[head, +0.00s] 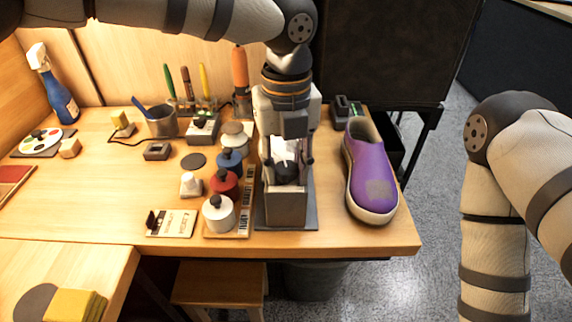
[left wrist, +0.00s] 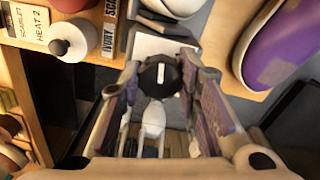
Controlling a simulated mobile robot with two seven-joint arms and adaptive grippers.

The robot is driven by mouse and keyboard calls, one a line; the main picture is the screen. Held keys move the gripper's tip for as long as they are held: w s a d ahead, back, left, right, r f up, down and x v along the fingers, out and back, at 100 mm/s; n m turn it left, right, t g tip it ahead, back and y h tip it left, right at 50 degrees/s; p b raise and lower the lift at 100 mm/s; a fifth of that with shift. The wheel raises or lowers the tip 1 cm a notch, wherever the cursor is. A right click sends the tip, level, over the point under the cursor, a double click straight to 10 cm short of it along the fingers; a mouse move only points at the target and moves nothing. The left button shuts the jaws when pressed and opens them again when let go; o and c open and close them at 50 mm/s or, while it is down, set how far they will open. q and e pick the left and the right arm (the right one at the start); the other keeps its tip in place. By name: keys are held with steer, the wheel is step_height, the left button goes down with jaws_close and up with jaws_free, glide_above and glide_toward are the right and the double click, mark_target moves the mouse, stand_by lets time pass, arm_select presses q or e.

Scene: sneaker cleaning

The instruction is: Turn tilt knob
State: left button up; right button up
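The tilt knob (head: 286,172) is a black round knob on a grey stand (head: 287,207) at the right part of the bench. In the left wrist view the knob (left wrist: 160,78) faces the camera with a white mark on it, roughly upright. My left gripper (head: 288,160) comes down over the stand from above. Its two fingers (left wrist: 162,70) stand apart, one on either side of the knob, with narrow gaps; I see no firm contact. My right arm shows at the right, but its gripper is out of frame.
A purple shoe (head: 371,180) stands close to the right of the stand. Tools (head: 240,75) stand behind. Clear wood lies near the left front, beside a lettered card (head: 170,223).

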arm_select(q)
steer(key=n, duration=1.5)
steer(key=shift+n, duration=0.4)
steer(key=o, duration=0.9)
steer(key=shift+r, duration=2.5)
